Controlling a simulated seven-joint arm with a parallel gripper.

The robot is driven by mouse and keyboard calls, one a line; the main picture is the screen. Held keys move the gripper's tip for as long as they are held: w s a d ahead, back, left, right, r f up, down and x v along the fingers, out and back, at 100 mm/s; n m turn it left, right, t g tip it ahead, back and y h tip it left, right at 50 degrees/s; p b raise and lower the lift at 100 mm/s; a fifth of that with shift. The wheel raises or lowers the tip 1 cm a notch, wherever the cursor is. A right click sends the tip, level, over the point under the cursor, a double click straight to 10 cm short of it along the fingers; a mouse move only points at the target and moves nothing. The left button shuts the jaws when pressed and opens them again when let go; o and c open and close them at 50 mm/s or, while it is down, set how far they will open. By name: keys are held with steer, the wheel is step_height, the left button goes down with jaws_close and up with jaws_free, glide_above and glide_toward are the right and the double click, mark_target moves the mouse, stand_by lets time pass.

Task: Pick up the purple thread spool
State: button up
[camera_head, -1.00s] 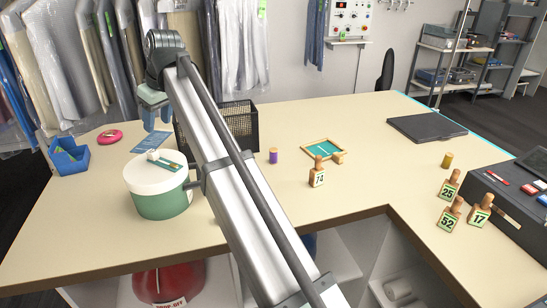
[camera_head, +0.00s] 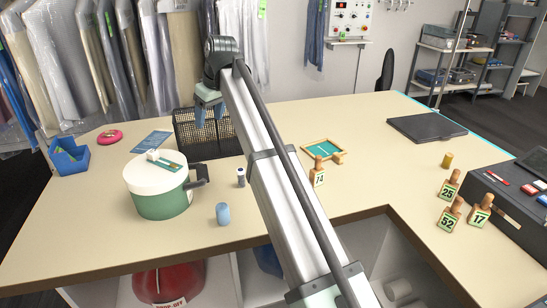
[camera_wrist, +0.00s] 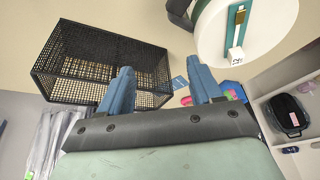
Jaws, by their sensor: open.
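The purple thread spool does not show in either view now. Its place on the table, left of the wooden frame, is covered by my arm in the head view. My gripper (camera_head: 210,115) is above the black wire basket at the back of the table, fingers pointing down. In the wrist view my gripper (camera_wrist: 160,72) has its two blue fingers apart with nothing between them.
The black wire basket (camera_head: 185,128) also shows in the wrist view (camera_wrist: 75,65). A green pot with a white lid (camera_head: 158,200) stands at the left. A wooden frame (camera_head: 337,158) and a peg marked 14 (camera_head: 317,173) are right of my arm.

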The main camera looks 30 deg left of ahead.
steer(key=w+d+f+m+h, duration=0.1)
steer(key=w+d+f, duration=0.15)
steer(key=w, duration=0.45)
steer(key=w+d+f+h, duration=0.1)
steer(key=w+d+f, duration=0.15)
steer(key=w, duration=0.35)
steer(key=w+d+f+m+h, duration=0.1)
steer(key=w+d+f, duration=0.1)
steer(key=w+d, duration=0.35)
steer(key=f+n, duration=0.1)
steer(key=f, duration=0.1)
steer(key=f+n, duration=0.1)
steer(key=f, duration=0.2)
steer(key=w+f+n+h, duration=0.1)
steer(key=f, duration=0.1)
steer(key=shift+w+d+f+g, duration=0.1)
steer(key=shift+f+g, duration=0.05)
steer(key=shift+g, duration=0.15)
steer(key=shift+a+f, duration=0.15)
steer(key=shift+f, duration=1.4)
steer(key=shift+a+f, duration=0.1)
steer(key=shift+f, duration=1.4)
steer(key=c, duration=1.1)
steer(key=shift+r, duration=0.1)
